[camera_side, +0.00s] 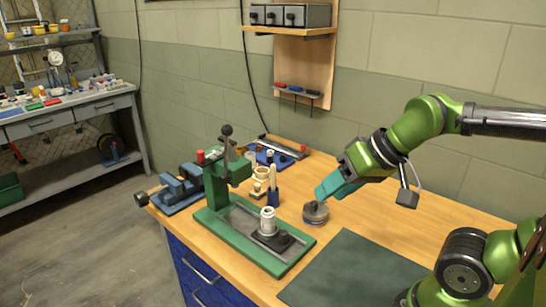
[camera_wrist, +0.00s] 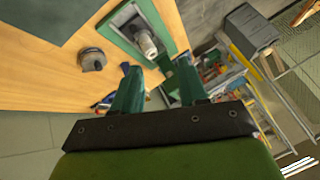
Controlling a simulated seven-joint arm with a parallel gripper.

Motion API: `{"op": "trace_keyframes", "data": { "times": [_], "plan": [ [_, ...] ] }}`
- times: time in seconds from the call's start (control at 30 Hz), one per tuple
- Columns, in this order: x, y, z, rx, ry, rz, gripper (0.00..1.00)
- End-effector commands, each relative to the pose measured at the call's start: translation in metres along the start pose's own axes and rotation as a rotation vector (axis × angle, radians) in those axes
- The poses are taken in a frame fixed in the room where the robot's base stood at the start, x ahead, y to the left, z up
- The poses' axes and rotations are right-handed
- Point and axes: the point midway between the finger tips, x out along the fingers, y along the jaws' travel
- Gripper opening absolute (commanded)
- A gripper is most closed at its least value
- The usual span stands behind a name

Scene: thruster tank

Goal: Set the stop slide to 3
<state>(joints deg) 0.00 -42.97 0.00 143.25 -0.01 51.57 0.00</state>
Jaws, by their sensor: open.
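I cannot make out for certain which part is the stop slide, and no scale numbers are readable. A long grey bar with red-orange ends (camera_side: 284,146) lies at the back of the bench by the wall, behind a blue base with dark knobs (camera_side: 264,157). A green press (camera_side: 216,185) stands at the middle left, its base carrying a dark block with a pale cylinder (camera_side: 267,221); the cylinder also shows in the wrist view (camera_wrist: 148,46). My gripper (camera_side: 320,194) has teal fingers, spread and empty in the wrist view (camera_wrist: 154,75). It hangs just above a round grey puck (camera_side: 315,214).
The puck also shows in the wrist view (camera_wrist: 92,60). A blue vise (camera_side: 179,188) sits at the bench's left edge. A cream holder (camera_side: 260,180) and a blue-based upright tool (camera_side: 273,188) stand behind the press base. A dark mat (camera_side: 345,272) lies bare in front.

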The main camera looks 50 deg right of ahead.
Motion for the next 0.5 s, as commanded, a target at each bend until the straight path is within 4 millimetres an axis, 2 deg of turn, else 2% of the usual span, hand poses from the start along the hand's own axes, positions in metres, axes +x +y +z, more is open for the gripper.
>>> {"op": "trace_keyframes", "data": {
  "times": [0.03,0.17,0.3,0.5],
  "plan": [
    [0.0,0.0,0.0,0.0,0.0,0.0,0.43],
    [0.003,-0.004,0.004,-0.018,-0.021,-0.007,0.23],
    [0.026,-0.013,0.012,-0.051,-0.137,-0.006,0.01],
    [0.071,-0.033,-0.009,-0.224,-0.307,0.07,0.0]
  ]
}}
